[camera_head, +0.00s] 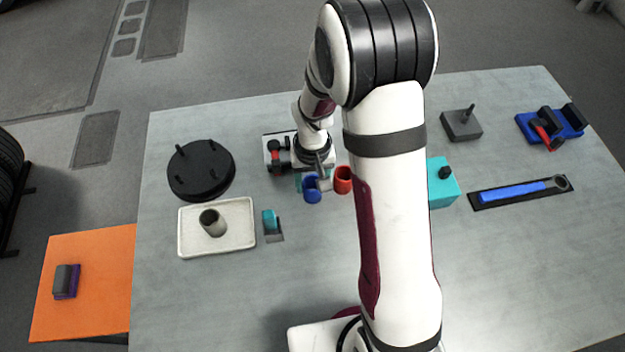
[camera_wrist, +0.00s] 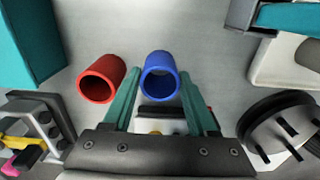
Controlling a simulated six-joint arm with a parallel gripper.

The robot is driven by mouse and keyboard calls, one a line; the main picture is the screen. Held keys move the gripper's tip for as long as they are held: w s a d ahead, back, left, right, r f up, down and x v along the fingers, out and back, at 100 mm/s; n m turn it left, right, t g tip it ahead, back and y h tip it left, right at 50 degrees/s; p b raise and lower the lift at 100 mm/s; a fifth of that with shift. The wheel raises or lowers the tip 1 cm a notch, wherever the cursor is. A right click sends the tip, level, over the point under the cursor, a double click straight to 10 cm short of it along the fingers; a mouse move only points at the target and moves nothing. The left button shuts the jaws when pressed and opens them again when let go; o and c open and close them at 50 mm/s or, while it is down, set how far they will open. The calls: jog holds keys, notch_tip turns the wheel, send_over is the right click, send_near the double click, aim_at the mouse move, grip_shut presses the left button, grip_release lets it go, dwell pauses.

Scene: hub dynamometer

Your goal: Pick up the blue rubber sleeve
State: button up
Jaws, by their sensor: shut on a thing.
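The blue rubber sleeve (camera_wrist: 159,78) is a short open tube in the middle of the wrist view, between the tips of my teal fingers. My gripper (camera_wrist: 160,82) is shut on it, one finger at each side. In the head view the blue sleeve (camera_head: 312,190) is near the table's middle, with my gripper (camera_head: 312,182) partly hidden by my arm's end. I cannot tell whether the sleeve touches the table. A red sleeve (camera_wrist: 101,79) is just left of it in the wrist view, apart from my fingers. It shows right of the blue one in the head view (camera_head: 343,180).
A black pegged disc (camera_head: 201,170) and a white tray (camera_head: 190,246) holding a grey sleeve (camera_head: 212,222) are at left. A small teal piece (camera_head: 270,221) is beside the tray. A teal block (camera_head: 441,183) and a blue-handled tool (camera_head: 515,191) are at right. The front left table is clear.

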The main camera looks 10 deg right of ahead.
jog(key=shift+r, duration=4.05)
